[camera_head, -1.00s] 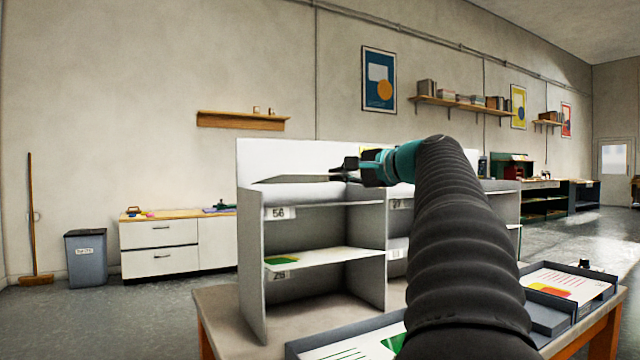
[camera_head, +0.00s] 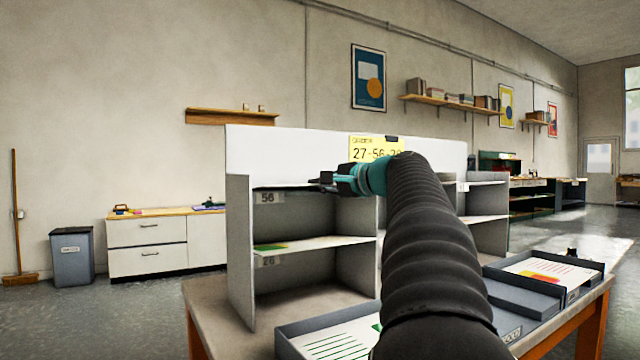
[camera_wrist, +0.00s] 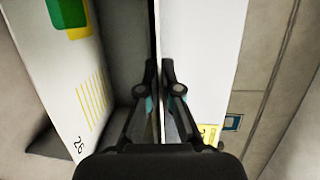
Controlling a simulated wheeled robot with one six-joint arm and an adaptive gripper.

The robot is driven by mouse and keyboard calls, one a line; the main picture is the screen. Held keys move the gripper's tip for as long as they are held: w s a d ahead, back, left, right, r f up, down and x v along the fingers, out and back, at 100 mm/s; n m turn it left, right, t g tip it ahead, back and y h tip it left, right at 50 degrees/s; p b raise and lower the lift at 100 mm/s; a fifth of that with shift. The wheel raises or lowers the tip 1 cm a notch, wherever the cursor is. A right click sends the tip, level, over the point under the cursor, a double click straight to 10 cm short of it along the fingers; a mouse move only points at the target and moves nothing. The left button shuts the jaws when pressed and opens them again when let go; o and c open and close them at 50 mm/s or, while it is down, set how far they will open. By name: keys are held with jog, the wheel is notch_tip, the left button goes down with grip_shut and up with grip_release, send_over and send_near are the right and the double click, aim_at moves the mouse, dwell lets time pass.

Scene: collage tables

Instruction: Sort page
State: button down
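My gripper (camera_head: 322,181) is at the front of the top left compartment, above the label 56 (camera_head: 268,198). In the wrist view my gripper's fingertips (camera_wrist: 160,68) are close together on a thin sheet, the page (camera_wrist: 155,30), seen edge-on. In the head view the page (camera_head: 285,187) shows only as a thin dark line reaching into that compartment; its print is hidden. The grey sorting rack (camera_head: 240,255) stands on the table. Another page (camera_head: 310,244), with a green and yellow patch, lies on the shelf labelled 26; it also shows in the wrist view (camera_wrist: 90,85).
A yellow order card (camera_head: 372,148) on the rack's white header reads 27-56 and more, partly hidden. A grey tray with a printed sheet (camera_head: 335,345) lies before the rack. Another tray (camera_head: 552,272) holds a sheet with a red and yellow patch at right.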

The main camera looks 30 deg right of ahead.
jog(key=c, duration=1.8)
grip_release()
jog(key=shift+f, duration=0.15)
jog(key=o, duration=0.6)
jog(key=shift+c, duration=0.2)
jog(key=v, duration=1.2)
jog(key=shift+f, duration=0.1)
